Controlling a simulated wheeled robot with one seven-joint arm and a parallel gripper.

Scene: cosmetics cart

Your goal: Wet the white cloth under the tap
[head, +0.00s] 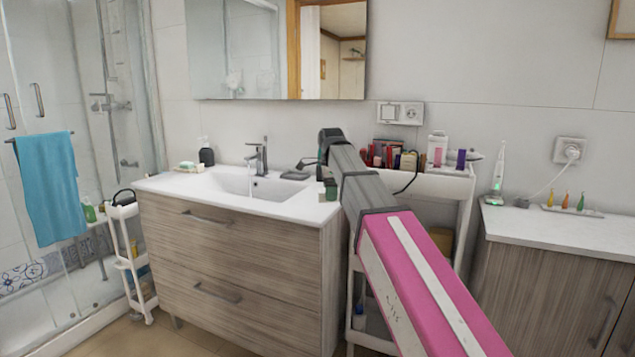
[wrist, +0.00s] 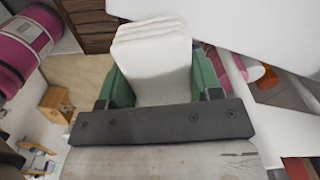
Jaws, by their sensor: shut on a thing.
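The white cloth (wrist: 152,55) shows in the wrist view as a thick, folded white pad. My gripper (wrist: 158,78) is shut on it, with a green finger on each side. The grey tap (head: 260,156) stands at the back of the white basin (head: 230,186). A faint pale streak below its spout looks like running water. The cloth is apart from the tap.
A dark soap bottle (head: 206,153) and a soap dish (head: 188,167) stand on the counter's left end. A cart (head: 440,186) crowded with cosmetics stands right of the washbasin, behind my arm. The basin's middle is clear.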

